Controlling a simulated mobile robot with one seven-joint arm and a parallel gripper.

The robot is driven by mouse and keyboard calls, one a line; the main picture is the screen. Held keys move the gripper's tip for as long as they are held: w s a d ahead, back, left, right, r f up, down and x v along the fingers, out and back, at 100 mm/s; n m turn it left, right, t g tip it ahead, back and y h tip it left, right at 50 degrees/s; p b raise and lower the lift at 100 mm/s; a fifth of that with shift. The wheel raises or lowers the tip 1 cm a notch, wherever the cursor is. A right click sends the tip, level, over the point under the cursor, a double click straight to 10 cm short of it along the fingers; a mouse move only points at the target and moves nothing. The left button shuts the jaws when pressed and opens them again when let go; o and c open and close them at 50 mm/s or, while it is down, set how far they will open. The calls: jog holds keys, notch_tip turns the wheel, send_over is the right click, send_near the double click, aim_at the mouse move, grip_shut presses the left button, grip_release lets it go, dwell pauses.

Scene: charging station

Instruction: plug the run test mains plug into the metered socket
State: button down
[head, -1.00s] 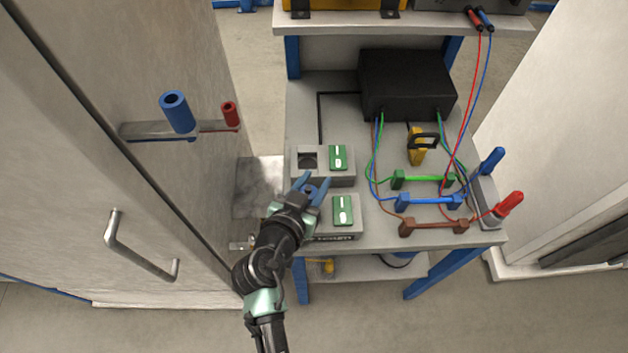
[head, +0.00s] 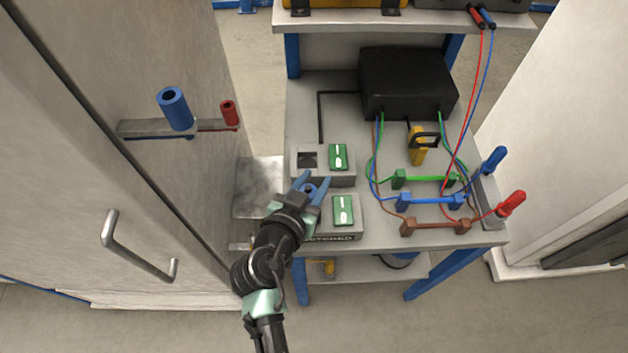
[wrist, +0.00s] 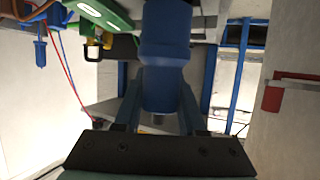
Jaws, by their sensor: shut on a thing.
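My gripper (head: 312,184) is over the left side of the front socket box (head: 348,232), whose front label is partly covered by my arm. It is shut on a blue mains plug (head: 310,190), which shows between the blue fingers in the wrist view (wrist: 165,60). The front box has a green switch (head: 343,210) on its right; its socket opening is hidden under my gripper. I cannot tell whether the plug touches the box. Behind it, a second box (head: 322,179) has a dark, empty-looking socket (head: 307,160) and a green switch (head: 338,157).
A black box (head: 408,83) stands at the back of the bench (head: 300,105). A yellow clamp (head: 417,150), thin wires and green, blue and brown bars (head: 436,226) fill the right side. A grey cabinet (head: 60,190) with a handle (head: 140,250) stands close on the left.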

jog(key=shift+f+b, duration=1.55)
jog(key=shift+b, duration=0.25)
jog(key=shift+c, duration=2)
grip_release()
jog(key=b+v, duration=0.1)
jog(key=v, duration=1.2)
